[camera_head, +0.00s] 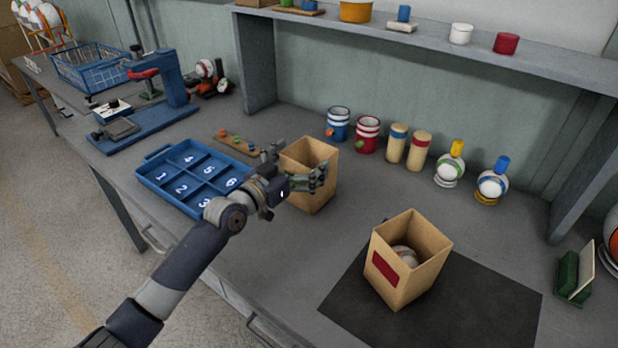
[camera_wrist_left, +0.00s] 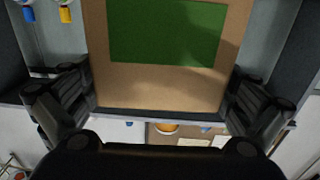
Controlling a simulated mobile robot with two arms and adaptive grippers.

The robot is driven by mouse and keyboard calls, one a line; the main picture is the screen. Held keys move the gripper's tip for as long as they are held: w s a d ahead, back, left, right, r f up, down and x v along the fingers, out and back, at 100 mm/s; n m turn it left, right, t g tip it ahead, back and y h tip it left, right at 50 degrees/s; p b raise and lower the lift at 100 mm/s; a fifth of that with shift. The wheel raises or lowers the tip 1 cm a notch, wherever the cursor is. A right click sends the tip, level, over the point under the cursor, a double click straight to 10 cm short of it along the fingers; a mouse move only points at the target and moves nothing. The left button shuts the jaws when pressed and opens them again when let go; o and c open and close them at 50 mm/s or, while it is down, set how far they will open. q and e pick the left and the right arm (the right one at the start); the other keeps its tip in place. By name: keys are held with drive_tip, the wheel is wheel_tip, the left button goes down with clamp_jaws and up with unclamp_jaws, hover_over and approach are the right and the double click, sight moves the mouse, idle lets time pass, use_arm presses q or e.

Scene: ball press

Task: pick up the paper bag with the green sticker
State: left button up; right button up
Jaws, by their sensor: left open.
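The paper bag (camera_head: 316,201) stands open-topped on the bench, right of the blue numbered tray. Its green sticker (camera_wrist_left: 167,33) shows in the left wrist view on the brown bag face (camera_wrist_left: 165,82); the sticker's side is hidden in the head view. My left gripper (camera_head: 314,178) is open at the bag's upper part. In the left wrist view, my left gripper (camera_wrist_left: 163,100) has one finger on each side of the bag; I cannot tell whether they touch it. My right gripper is not in view.
A second bag (camera_head: 395,284) with a red sticker and a ball inside stands on a black mat (camera_head: 490,305). The numbered tray (camera_head: 153,173) and a blue press (camera_head: 172,78) are at left. Cups, cylinders and balls line the back under a shelf (camera_head: 430,41).

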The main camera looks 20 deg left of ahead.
use_arm(q)
drive_tip(key=shift+x, duration=1.1)
drive_tip(key=shift+w+d, duration=0.1)
drive_tip(key=shift+w, duration=0.05)
drive_tip(key=c, duration=1.1)
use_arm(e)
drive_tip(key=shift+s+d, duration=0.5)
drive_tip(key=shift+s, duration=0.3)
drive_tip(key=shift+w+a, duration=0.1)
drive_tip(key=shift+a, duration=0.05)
